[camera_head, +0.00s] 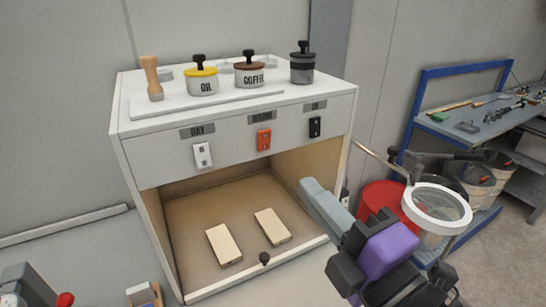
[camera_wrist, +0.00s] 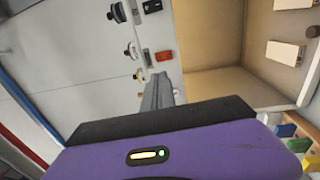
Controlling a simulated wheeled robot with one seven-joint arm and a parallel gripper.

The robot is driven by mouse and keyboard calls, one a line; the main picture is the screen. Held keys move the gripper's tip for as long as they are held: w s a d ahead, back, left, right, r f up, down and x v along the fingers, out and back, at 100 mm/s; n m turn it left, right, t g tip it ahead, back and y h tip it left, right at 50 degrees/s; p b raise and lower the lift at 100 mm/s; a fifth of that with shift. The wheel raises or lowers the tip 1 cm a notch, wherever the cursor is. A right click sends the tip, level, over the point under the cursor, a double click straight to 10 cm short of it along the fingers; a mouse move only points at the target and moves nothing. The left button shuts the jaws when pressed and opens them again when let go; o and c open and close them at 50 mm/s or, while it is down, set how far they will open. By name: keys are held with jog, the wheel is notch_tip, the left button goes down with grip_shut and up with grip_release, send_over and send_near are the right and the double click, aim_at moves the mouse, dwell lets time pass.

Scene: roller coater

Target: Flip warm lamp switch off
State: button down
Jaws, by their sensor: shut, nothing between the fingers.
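The warm lamp switch is the red-orange rocker (camera_head: 264,139) in the middle of the white cabinet's front panel, under a small label that is hard to read. It also shows in the wrist view (camera_wrist: 164,56), just beyond the fingertips. A white switch (camera_head: 203,155) under the DAY label is to its left, and a black switch (camera_head: 315,127) is to its right. My gripper (camera_head: 308,186) is shut and empty, in front of the cabinet, below and right of the red switch and apart from it. Its grey fingers (camera_wrist: 160,80) also show in the wrist view.
The cabinet top (camera_head: 140,120) carries a yellow-lidded OIL pot (camera_head: 202,83), a COFFEE pot (camera_head: 249,74), a dark jar (camera_head: 302,66) and a wooden-handled tool (camera_head: 152,77). Two pale blocks lie in the open bay below. A round magnifier (camera_head: 437,207) and a red bucket (camera_head: 384,203) stand right.

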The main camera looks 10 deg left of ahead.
aim_at(264, 136)
jog(key=b+x, duration=0.1)
jog(key=x, duration=0.4)
jog(key=b+x, duration=0.1)
jog(key=x, duration=0.4)
jog(key=shift+w+a+r, duration=0.2)
jog(key=shift+w+r, duration=0.1)
jog(key=shift+x, duration=0.75)
jog(key=shift+f, duration=0.15)
jog(key=shift+w+a, duration=0.1)
